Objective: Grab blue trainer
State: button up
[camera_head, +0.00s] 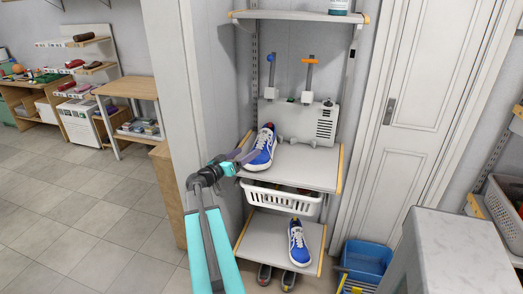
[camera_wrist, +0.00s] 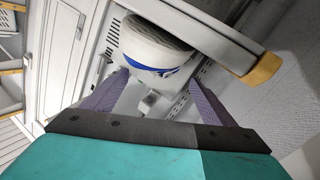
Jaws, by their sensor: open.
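A blue trainer (camera_head: 262,148) with a white sole stands on the middle shelf board (camera_head: 310,168). In the wrist view the trainer's white end with blue marks (camera_wrist: 155,48) is just ahead of my fingers. My gripper (camera_head: 243,155) is at the left edge of that board, beside the trainer. In the wrist view my gripper (camera_wrist: 158,78) is open, with one purple finger toward each side of the trainer's end. I cannot tell whether they touch. A second blue trainer (camera_head: 298,246) stands on the lower board (camera_head: 268,236).
A white basket (camera_head: 283,198) hangs under the middle board. A white box (camera_head: 310,122) with two upright posts is behind the trainer. A wall edge (camera_head: 176,100) is close left of my arm. A blue bin (camera_head: 366,260) and a grey-white counter (camera_head: 450,255) are at right.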

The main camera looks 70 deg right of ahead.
aim_at(256, 146)
jog(key=shift+x, duration=1.65)
jog(key=shift+p+x, duration=0.75)
jog(key=shift+x, duration=1.9)
jog(key=shift+s+a, duration=0.1)
jog(key=c, duration=1.3)
